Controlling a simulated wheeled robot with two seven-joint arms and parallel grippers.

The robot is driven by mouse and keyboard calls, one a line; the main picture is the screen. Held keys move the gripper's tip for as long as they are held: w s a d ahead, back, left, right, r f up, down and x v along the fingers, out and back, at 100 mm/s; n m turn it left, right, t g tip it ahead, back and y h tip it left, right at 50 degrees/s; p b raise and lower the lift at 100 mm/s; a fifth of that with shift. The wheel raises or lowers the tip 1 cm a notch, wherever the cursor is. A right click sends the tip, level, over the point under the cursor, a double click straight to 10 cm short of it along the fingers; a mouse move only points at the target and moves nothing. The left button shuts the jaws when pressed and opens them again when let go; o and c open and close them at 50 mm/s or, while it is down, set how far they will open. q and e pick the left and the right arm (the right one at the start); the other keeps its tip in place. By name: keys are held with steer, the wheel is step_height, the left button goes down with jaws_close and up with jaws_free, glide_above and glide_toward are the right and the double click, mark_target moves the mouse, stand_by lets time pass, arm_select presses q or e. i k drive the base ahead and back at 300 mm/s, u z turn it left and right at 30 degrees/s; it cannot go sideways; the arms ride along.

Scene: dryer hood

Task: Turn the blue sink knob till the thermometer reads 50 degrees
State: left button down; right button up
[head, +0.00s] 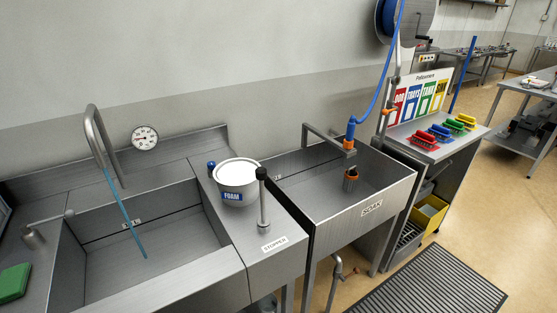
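A small blue knob (212,166) stands on the steel ledge at the back right of the left sink, just left of a white FOAM tub. The round white thermometer (145,137) is on the wall above the left sink. Its dial shows a red mark, but the reading is too small to tell. A curved steel tap (98,140) rises behind the left sink (210,254), and a thin blue stream (126,215) runs from it down into the basin. Neither of my grippers is in view.
The FOAM tub (237,181) and an upright black-topped STOPPER post (263,200) stand on the ledge between the sinks. A lever (45,230) and green pad (14,283) are at left. The SOAK sink (375,190) and brush table (440,142) are at right.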

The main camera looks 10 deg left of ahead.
mark_target(211, 165)
steer(key=z, duration=0.7)
steer(key=i, duration=1.2)
steer(key=u, duration=1.85)
